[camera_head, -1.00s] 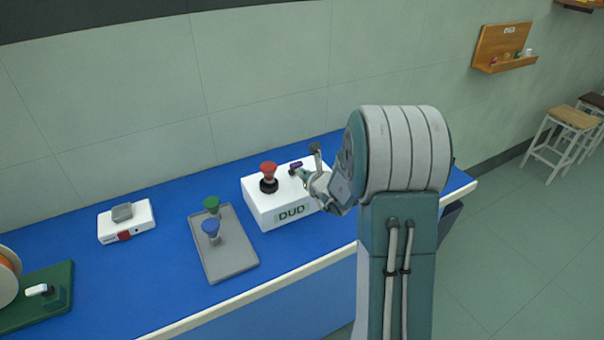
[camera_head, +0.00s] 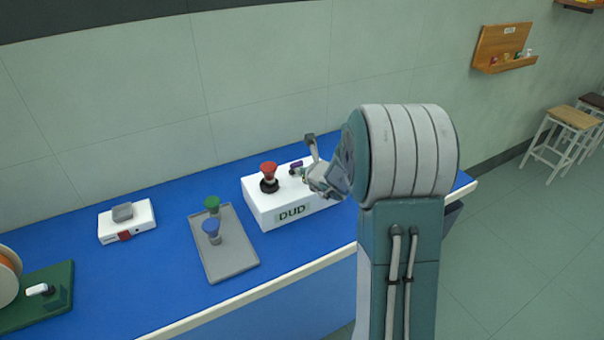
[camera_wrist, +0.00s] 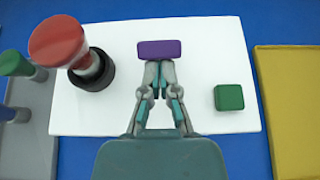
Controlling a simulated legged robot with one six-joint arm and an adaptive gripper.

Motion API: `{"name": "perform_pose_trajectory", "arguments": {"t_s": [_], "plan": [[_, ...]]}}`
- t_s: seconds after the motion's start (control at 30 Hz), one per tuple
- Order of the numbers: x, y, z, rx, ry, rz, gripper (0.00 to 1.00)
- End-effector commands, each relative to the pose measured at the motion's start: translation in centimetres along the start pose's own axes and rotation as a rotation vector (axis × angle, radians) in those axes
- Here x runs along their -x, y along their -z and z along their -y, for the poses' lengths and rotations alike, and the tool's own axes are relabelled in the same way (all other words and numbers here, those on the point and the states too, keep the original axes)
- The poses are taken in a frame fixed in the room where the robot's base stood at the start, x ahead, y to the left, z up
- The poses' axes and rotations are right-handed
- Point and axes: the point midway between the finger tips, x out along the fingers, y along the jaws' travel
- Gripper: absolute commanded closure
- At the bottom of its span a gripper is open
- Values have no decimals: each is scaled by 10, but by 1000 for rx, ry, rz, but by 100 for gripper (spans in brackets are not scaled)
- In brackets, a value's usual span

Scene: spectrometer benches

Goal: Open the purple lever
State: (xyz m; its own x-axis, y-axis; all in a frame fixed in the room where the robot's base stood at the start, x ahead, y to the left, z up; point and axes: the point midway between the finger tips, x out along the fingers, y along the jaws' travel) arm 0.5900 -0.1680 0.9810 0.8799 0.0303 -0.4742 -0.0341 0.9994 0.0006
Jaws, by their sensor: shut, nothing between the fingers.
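The purple lever (camera_head: 296,167) is on top of the white box marked DUD (camera_head: 262,208). In the wrist view the lever (camera_wrist: 160,49) is a purple bar lying crosswise on the white top. My gripper (camera_wrist: 159,66) is shut and empty, its fingertips right at the near edge of the bar; I cannot tell whether they touch it. In the head view my gripper (camera_head: 306,176) is at the right part of the box top, beside the lever. My arm hides the box's right end in that view.
A red funnel (camera_head: 268,171) in a black ring stands left of the lever. A green block (camera_wrist: 229,97) is right of my fingers. A grey tray (camera_head: 232,265) with green and blue funnels lies left of the box. A yellow surface (camera_wrist: 288,110) is at the right.

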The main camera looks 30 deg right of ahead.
Motion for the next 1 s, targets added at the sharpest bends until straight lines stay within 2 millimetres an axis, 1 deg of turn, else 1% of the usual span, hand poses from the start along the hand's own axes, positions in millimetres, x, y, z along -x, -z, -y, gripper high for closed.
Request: {"name": "perform_pose_trajectory", "arguments": {"t_s": [0.27,0.73,1.0], "plan": [[0,-2,0,1,1,-44,100],[-1,-7,0,1,0,-42,100],[-6,-20,0,2,0,-42,100]]}}
